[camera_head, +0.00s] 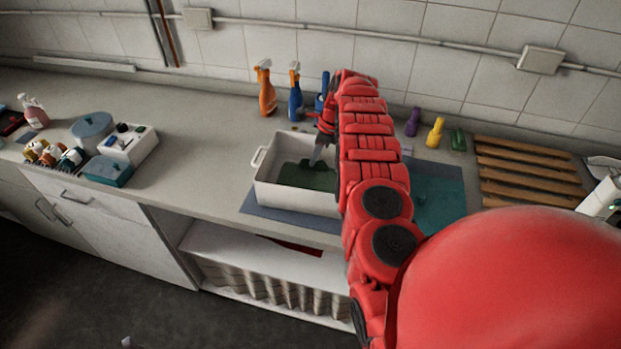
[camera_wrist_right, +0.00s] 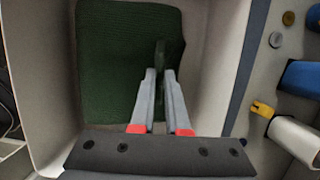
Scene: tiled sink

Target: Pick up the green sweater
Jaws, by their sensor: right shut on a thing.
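The green sweater (camera_head: 306,177) lies as a dark green folded piece of cloth in a white basin (camera_head: 268,187) on the counter. In the right wrist view the sweater (camera_wrist_right: 115,65) fills much of the basin floor. My right gripper (camera_wrist_right: 160,75) reaches down into the basin from above. It is shut on a raised fold of the sweater, and most of the cloth still lies flat on the basin floor. In the head view my right arm hides the right side of the basin. My left gripper is not in view.
Orange (camera_head: 265,88) and blue (camera_head: 296,93) spray bottles stand behind the basin. A wooden slatted rack (camera_head: 525,172) lies at the right. Small bottles and boxes, including a white box (camera_head: 128,146), stand at the left. The counter between them and the basin is clear.

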